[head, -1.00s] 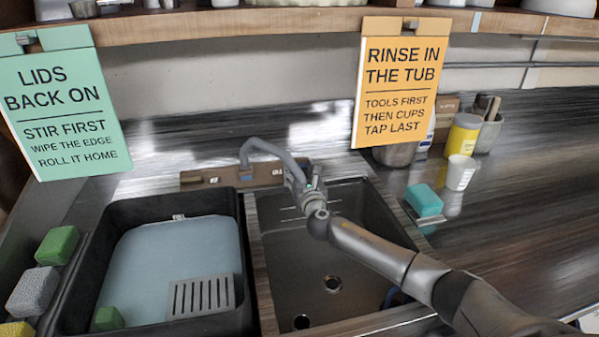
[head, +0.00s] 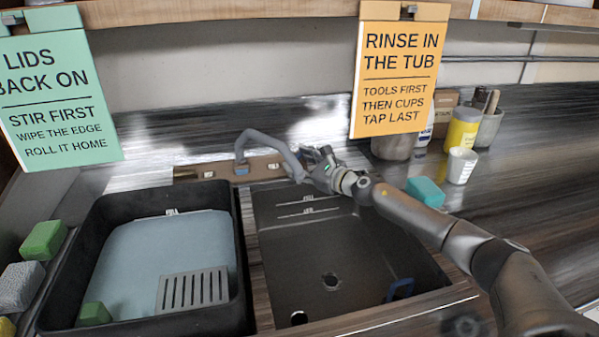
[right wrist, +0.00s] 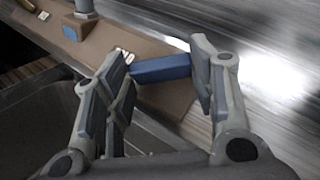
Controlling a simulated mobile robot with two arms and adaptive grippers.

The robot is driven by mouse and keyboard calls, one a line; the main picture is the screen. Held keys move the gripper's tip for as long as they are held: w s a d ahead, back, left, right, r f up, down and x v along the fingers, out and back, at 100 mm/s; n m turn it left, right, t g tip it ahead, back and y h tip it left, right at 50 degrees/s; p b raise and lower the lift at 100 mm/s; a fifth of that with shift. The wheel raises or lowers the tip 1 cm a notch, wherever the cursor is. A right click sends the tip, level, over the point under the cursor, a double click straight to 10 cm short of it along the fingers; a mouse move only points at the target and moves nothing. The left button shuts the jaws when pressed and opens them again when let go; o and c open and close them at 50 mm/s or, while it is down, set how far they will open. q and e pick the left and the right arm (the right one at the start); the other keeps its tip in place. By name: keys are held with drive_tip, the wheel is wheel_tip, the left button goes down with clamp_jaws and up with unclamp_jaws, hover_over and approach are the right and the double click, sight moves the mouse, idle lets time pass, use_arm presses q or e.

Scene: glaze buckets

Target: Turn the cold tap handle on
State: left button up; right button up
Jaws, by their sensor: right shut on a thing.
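The grey curved tap spout (head: 268,140) rises from a brown base plate (head: 205,172) behind the sink. The blue cold tap handle (right wrist: 160,68) shows in the right wrist view, lying between my right gripper's fingers (right wrist: 165,72). The gripper is shut on it. In the head view my right gripper (head: 314,160) is at the right end of the base plate, beside the spout's tip, and hides the handle. White marks (right wrist: 124,56) show on the plate near the handle. My left gripper is not in view.
The sink basin (head: 330,255) is below my right arm. A black tub (head: 75,270) with bluish water stands left of it. A teal sponge (head: 426,191), a white cup (head: 460,166) and a yellow jar (head: 463,130) stand on the right counter. An orange sign (head: 398,70) hangs above.

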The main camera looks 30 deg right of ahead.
drive_tip(key=shift+d+n+g+y+b, duration=0.1)
drive_tip(key=shift+n+g+y+b, duration=0.35)
drive_tip(key=shift+n+b, duration=0.25)
drive_tip(key=o, duration=1)
drive_tip(key=shift+v, duration=6)
drive_tip(key=shift+d, duration=0.1)
